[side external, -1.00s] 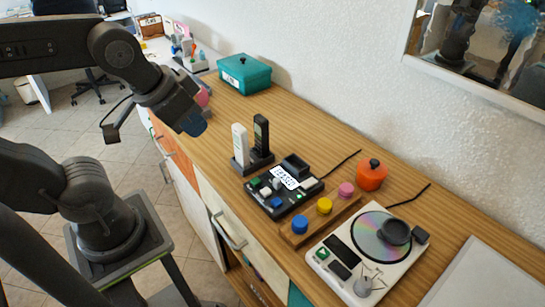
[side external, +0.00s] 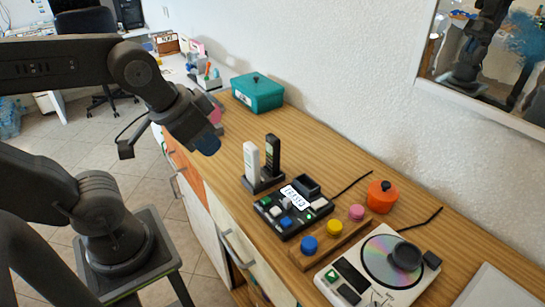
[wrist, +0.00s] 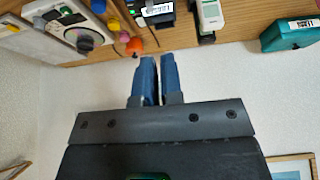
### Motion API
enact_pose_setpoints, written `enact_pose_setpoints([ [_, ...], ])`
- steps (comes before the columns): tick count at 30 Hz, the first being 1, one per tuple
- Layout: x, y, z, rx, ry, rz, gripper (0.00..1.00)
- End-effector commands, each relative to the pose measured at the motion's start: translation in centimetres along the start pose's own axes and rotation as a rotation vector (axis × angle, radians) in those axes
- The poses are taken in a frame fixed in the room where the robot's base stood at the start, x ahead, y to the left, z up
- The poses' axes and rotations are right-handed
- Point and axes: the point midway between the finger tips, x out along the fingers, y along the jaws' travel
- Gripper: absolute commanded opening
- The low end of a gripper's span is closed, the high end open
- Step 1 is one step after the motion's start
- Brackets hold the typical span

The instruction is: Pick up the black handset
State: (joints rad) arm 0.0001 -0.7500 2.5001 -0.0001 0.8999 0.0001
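The black handset (side external: 272,154) stands upright in a dark cradle (side external: 264,185) on the wooden counter, right beside the white handset (side external: 252,163). My gripper (side external: 208,144), with blue fingers, hangs in the air to the left of the handsets and apart from them. In the wrist view its two blue fingers (wrist: 158,80) are almost together, with nothing seen between them. The white handset (wrist: 209,14) shows at the top of the wrist view; the black one cannot be clearly told there.
A black button panel (side external: 293,207), a wooden strip with coloured knobs (side external: 322,248), an orange pot (side external: 381,197) and a disc player (side external: 340,285) stand in front of the cradle. A teal box (side external: 258,93) is behind. The counter between box and cradle is clear.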

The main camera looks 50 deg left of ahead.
Motion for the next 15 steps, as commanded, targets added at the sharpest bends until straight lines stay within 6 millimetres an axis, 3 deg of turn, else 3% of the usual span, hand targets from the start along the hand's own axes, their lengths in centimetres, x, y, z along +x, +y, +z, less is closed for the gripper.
enact_pose_setpoints([
  [15,0.00,0.00,0.00,0.000,0.000,0.000,0.55],
])
